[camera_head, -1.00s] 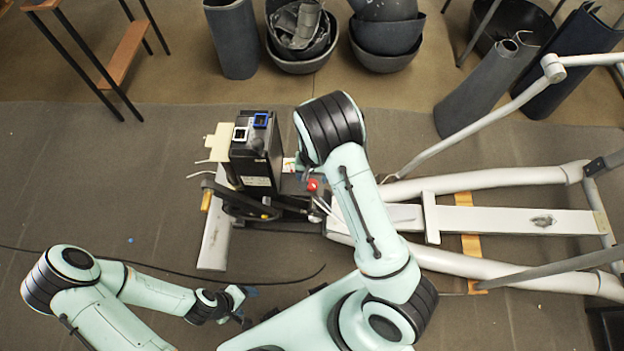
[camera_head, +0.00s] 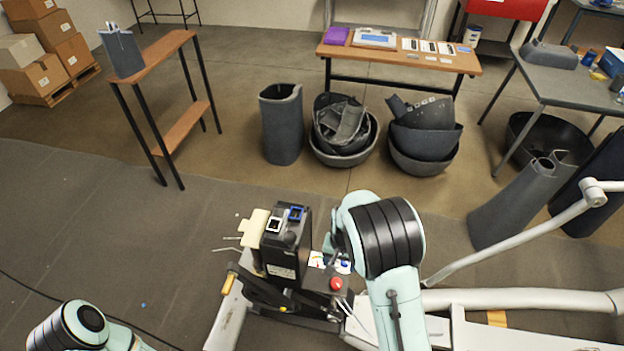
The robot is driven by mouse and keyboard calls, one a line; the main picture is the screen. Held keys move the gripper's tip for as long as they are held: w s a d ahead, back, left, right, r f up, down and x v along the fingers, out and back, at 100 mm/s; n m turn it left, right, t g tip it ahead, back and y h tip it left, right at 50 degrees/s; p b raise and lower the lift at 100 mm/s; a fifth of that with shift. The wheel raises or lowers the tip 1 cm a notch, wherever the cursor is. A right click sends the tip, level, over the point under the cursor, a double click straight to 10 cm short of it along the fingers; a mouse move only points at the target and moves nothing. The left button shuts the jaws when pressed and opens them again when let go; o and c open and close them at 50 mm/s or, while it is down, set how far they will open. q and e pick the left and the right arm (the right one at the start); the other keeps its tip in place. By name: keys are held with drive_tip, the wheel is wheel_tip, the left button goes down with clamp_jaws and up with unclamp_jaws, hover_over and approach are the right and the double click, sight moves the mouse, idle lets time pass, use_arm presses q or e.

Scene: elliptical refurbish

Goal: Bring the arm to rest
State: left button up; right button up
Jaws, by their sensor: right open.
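My right arm (camera_head: 385,235) rises from the bottom edge and bends at a black-banded joint over the machine. My right gripper (camera_head: 334,246) is largely hidden behind that joint; a pale teal part of it shows just right of the black box, and it is open. I cannot tell whether it touches anything. My left arm (camera_head: 75,328) shows only at the bottom left corner, and its gripper is out of the picture. The elliptical machine lies below, with its black box (camera_head: 284,258), a red knob (camera_head: 336,284) and a pale grey tube frame (camera_head: 520,300).
A narrow wooden shelf stand (camera_head: 165,50) stands at the left. Dark bowls (camera_head: 424,145) and covers (camera_head: 282,125) stand on the floor behind the machine. A wooden bench (camera_head: 400,56) and a grey table (camera_head: 570,85) stand farther back. The mat at the left is mostly clear.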

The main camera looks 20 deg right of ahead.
drive_tip(key=s+f+n+g, duration=0.1)
drive_tip(key=s+f, duration=0.7)
drive_tip(key=f, duration=0.2)
drive_tip(key=s+a+f+y, duration=0.2)
drive_tip(key=s+a+f, duration=0.1)
drive_tip(key=s+a, duration=0.2)
drive_tip(key=s+a+f+n+y, duration=0.1)
drive_tip(key=s+a+f, duration=0.3)
drive_tip(key=s, duration=0.4)
drive_tip(key=shift+a+n+t+y, duration=0.3)
drive_tip(key=shift+a+y, duration=0.1)
drive_tip(key=shift+a, duration=0.25)
drive_tip(key=shift+s, duration=0.1)
